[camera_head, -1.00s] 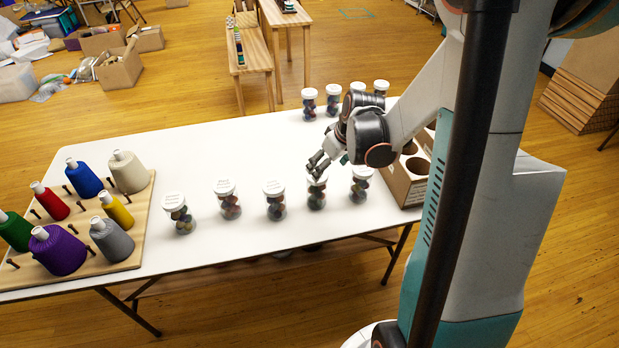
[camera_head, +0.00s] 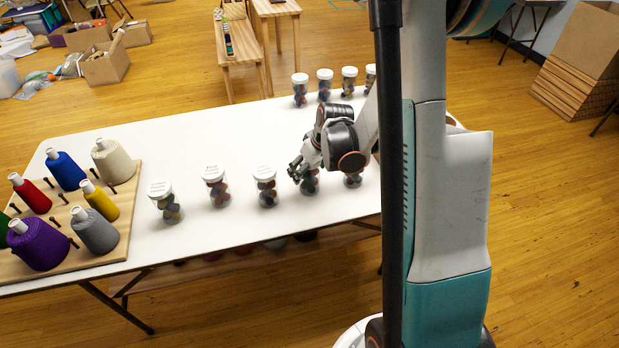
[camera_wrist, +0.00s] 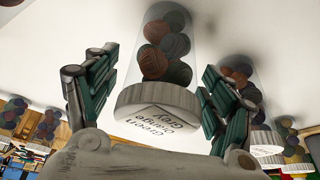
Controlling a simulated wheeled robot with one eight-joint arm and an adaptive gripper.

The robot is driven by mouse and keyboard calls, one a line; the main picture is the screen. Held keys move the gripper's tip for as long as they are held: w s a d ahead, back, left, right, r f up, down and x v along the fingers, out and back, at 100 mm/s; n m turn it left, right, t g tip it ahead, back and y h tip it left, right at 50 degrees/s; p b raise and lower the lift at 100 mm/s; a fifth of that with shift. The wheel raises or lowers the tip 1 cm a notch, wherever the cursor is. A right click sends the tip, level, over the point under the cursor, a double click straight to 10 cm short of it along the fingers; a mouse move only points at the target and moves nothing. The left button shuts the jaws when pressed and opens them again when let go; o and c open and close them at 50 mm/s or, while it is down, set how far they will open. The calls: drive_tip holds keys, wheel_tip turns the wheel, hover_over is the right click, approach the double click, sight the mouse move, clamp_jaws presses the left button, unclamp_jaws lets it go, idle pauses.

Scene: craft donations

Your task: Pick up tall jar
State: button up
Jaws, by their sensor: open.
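Several clear jars with white lids and coloured balls inside stand upright in a near row on the white table (camera_head: 240,135). They include a left jar (camera_head: 166,203), a second jar (camera_head: 217,188), a middle jar (camera_head: 265,188) and a jar (camera_head: 311,184) partly hidden by my gripper. My gripper (camera_head: 295,172) is open at that partly hidden jar's lid height. In the wrist view, a jar (camera_wrist: 166,62) labelled "Green Orange Grey" appears between the open fingers of my gripper (camera_wrist: 158,70), with gaps on both sides. I cannot tell how deep the fingers reach around it.
Another jar (camera_head: 353,178) stands close on the right, under my arm. A back row of jars includes one at its left end (camera_head: 300,90). A wooden peg board (camera_head: 118,215) with thread cones fills the table's left end. The table's middle is clear.

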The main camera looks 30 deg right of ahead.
drive_tip(key=shift+b+x, duration=0.3)
drive_tip(key=shift+x, duration=0.9)
drive_tip(key=c, duration=1.2)
drive_tip(key=shift+r, duration=0.15)
